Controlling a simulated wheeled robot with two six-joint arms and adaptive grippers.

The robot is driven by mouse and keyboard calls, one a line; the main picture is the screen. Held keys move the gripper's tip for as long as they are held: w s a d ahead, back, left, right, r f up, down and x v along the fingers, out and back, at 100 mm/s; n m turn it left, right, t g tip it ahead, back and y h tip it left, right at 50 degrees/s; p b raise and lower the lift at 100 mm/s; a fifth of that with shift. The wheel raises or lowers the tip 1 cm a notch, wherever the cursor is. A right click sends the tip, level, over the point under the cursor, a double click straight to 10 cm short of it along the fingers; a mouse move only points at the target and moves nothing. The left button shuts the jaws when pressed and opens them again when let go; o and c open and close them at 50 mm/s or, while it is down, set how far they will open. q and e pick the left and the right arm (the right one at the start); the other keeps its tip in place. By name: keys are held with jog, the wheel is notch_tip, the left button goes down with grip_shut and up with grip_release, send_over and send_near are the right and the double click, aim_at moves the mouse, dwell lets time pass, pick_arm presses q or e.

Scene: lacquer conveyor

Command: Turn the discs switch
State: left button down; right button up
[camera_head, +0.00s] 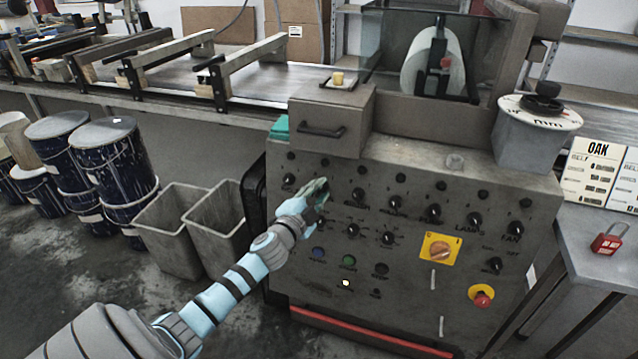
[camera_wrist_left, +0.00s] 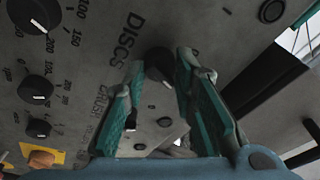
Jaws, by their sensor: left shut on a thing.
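The discs switch (camera_wrist_left: 158,64) is a round black knob on the grey control panel (camera_head: 400,270), with the label "DISCS" beside it in the left wrist view. My left gripper (camera_head: 319,193) reaches the upper left of the panel and covers this knob in the head view. In the left wrist view its teal fingers (camera_wrist_left: 160,60) stand on both sides of the knob, shut on it. My right gripper is not in view.
Several similar black knobs, such as one at the panel's right (camera_head: 474,220), sit close by. A yellow-backed orange rotary switch (camera_head: 440,249) and a red emergency button (camera_head: 482,296) are lower right. Grey bins (camera_head: 215,222) stand left of the machine. A red padlock (camera_head: 609,240) lies on the right table.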

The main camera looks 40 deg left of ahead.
pick_arm(q)
jog(key=shift+m+p, duration=0.8)
jog(key=shift+m, duration=0.2)
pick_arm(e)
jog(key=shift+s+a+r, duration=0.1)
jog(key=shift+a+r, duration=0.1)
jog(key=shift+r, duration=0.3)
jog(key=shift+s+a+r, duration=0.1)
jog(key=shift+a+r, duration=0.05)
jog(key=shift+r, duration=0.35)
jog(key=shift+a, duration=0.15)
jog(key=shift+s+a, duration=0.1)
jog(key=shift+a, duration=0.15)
pick_arm(q)
jog(key=c, duration=1.3)
grip_release()
jog(key=shift+s, duration=0.25)
jog(key=v, duration=1.1)
jog(key=shift+s+r, duration=0.1)
jog(key=shift+s, duration=0.2)
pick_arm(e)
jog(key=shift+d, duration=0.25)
